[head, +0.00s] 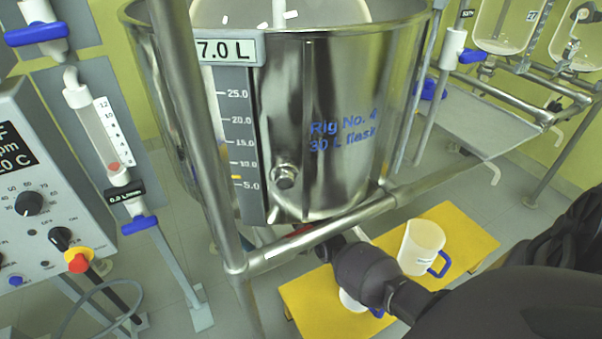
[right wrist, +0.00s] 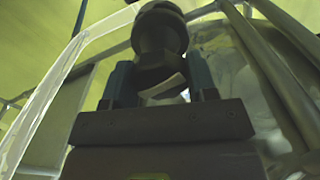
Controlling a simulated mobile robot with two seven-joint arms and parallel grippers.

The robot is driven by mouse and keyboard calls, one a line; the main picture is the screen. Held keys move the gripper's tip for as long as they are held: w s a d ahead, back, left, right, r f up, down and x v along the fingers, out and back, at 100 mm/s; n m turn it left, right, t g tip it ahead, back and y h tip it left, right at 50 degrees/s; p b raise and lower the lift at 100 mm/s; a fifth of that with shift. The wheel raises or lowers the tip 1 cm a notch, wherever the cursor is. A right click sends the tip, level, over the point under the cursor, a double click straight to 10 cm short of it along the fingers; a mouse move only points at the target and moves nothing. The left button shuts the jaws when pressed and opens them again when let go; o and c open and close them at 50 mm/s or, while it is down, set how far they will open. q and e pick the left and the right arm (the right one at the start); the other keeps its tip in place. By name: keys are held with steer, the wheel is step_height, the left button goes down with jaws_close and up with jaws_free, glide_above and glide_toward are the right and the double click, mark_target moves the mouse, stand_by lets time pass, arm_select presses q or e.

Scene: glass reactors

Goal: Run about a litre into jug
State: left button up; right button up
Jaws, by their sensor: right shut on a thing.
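A steel vessel (head: 345,95) marked "Rig No. 4" and "30 L flask" carries a 7.0 L sign (head: 226,49) and a level scale. A pale jug (head: 420,247) with a blue handle stands on a yellow platform (head: 455,226) below it. A second jug (head: 350,301) is mostly hidden behind my right arm. My right gripper (right wrist: 160,85) is shut on a dark fitting (right wrist: 160,35), seemingly a valve handle under the vessel; its exact shape is unclear. In the head view the fingertips are mostly hidden beneath the vessel, near a red part (head: 322,236). My left gripper is out of view.
A steel frame bar (head: 320,230) crosses in front of the vessel, close to my right arm. A control box (head: 40,190) and a flow meter (head: 105,135) stand on the left. A grey tray (head: 480,120) and glass vessels (head: 508,25) are at the right.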

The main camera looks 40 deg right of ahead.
steer(key=shift+m, duration=0.8)
steer(key=o, duration=0.9)
steer(key=shift+c, duration=0.2)
steer(key=shift+o, duration=0.3)
